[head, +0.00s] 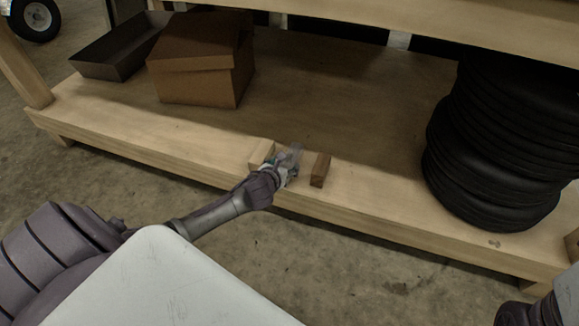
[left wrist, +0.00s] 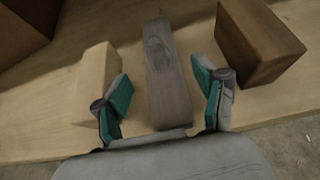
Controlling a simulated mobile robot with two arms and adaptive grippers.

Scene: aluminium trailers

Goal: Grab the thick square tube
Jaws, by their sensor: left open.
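A grey square bar (left wrist: 168,75) with a grain-like mark on its end lies between the fingers of my left gripper (left wrist: 162,88) in the left wrist view. It looks like the thick square tube, but I cannot tell whether it is hollow. My left gripper is open, one finger on each side of the bar, with gaps on both sides. In the head view my left gripper (head: 284,168) is at the front edge of the wooden shelf (head: 350,195), and partly hides the grey bar (head: 296,153). My right gripper is not in view.
A pale wooden block (head: 261,152) lies close on the left of the gripper and a brown block (head: 320,170) on the right. A cardboard box (head: 195,85) and dark tray (head: 115,50) stand at the back left. Stacked black tyres (head: 490,150) stand right.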

